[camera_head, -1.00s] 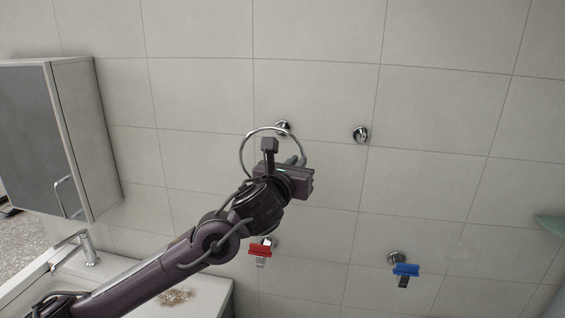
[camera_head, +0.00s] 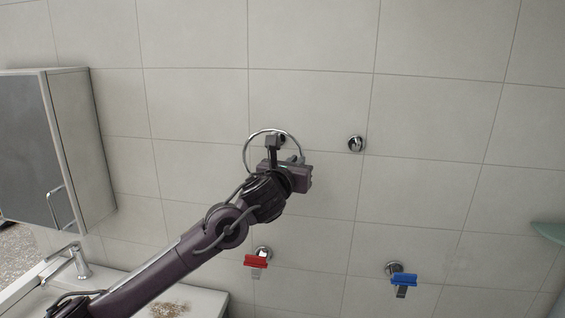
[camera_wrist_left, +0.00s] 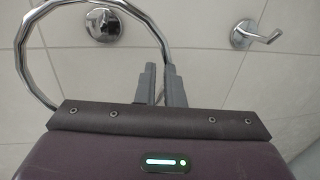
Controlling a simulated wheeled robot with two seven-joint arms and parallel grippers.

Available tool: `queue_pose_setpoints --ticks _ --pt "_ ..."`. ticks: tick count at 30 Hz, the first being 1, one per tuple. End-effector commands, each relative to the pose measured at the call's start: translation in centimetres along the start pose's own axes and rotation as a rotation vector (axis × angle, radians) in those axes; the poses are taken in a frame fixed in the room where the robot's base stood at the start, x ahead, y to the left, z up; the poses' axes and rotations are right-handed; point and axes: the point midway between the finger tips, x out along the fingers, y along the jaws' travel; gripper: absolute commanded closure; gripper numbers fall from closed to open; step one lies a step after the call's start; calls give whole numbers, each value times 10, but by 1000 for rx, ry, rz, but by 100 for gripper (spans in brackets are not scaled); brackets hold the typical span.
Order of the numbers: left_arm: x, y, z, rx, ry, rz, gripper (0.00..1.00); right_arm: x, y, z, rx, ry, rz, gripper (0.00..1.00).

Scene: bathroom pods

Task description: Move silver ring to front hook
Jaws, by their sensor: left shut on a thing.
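My left gripper (camera_head: 297,160) is shut on the silver ring (camera_head: 246,153), a large thin hoop held upright near the tiled wall. In the left wrist view, the ring (camera_wrist_left: 22,50) rises from the gripper (camera_wrist_left: 160,75) and one end of its arc runs down to the fingers. A left chrome hook (camera_wrist_left: 103,25) shows through the ring on the wall. In the head view that hook is largely hidden behind the gripper and ring. A right chrome hook (camera_head: 356,144) is bare, and it also shows in the left wrist view (camera_wrist_left: 255,38). I cannot tell which is the front hook. My right gripper is out of view.
Lower on the wall are chrome mounts with a red clip (camera_head: 256,262) and a blue clip (camera_head: 404,279). A wall cabinet (camera_head: 82,140) hangs at left above a faucet (camera_head: 78,262) and counter (camera_head: 190,298). A greenish shelf (camera_head: 549,231) is at far right.

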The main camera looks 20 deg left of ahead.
Motion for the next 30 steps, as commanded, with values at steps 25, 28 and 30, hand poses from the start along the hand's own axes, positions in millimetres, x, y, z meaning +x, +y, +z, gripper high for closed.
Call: queue_pose_setpoints --ticks 25,28,30 --pt "26 4 -18 -1 -2 -1 100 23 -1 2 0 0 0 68" --pt "26 4 -18 -1 -2 -1 100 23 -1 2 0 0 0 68" --pt "26 4 -18 -1 -2 -1 100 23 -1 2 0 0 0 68"
